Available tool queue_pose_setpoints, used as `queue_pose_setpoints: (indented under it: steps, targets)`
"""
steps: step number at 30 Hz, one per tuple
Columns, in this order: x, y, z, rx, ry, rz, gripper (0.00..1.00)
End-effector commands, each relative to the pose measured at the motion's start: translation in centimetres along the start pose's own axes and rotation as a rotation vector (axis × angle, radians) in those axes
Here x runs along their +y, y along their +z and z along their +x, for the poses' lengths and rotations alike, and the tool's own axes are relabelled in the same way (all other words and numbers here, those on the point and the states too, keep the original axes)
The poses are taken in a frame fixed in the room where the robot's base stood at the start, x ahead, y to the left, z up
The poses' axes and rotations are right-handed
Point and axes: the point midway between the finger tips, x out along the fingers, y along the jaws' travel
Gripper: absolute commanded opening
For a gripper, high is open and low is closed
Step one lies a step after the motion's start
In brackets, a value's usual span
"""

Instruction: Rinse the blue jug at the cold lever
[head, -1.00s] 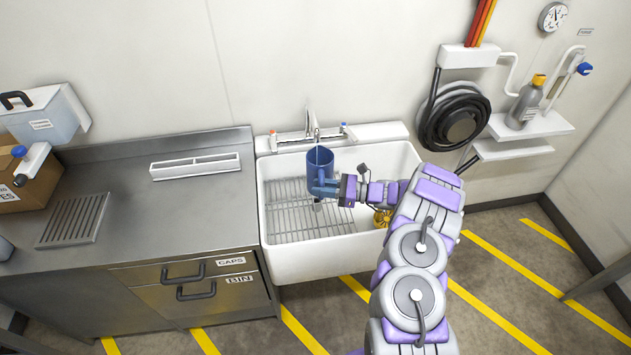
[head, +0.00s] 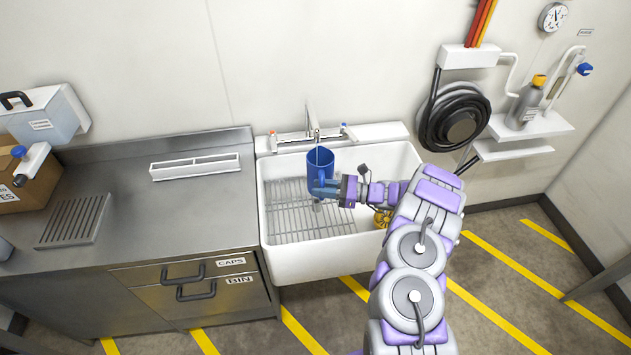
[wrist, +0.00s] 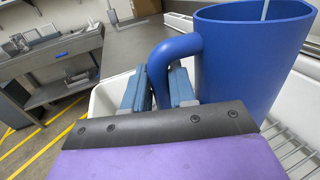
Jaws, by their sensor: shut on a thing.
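The blue jug (head: 320,163) is upright in the sink (head: 278,252), under the faucet (head: 313,124). My gripper (head: 326,189) is shut on its handle. The handle also shows between the fingers in the wrist view (wrist: 172,62), left of the jug's body (wrist: 243,62). A thin pale stream runs from the spout into the jug's open top. The lever with a blue end (head: 343,128) is right of the faucet, and one with a red-orange end (head: 273,134) is left. The water level inside the jug is hidden.
A wire rack (head: 290,222) lies in the sink bottom, and a yellow thing (head: 382,219) sits at its right. A steel counter (head: 150,220) with a white divided tray (head: 195,166) adjoins on the left. A coiled black hose (head: 454,116) hangs on the wall.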

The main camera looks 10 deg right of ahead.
Motion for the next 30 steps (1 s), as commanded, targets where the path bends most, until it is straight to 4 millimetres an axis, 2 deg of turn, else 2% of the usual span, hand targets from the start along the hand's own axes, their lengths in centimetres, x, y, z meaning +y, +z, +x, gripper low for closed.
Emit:
queue_pose_setpoints:
  steps: [8, 30]
  targets:
    - [0.3, 0.1, 0.1, -0.002, -0.001, 0.000, 0.00]
    - [5.0, 0.1, 1.8, -0.001, 0.000, 0.000, 0.00]
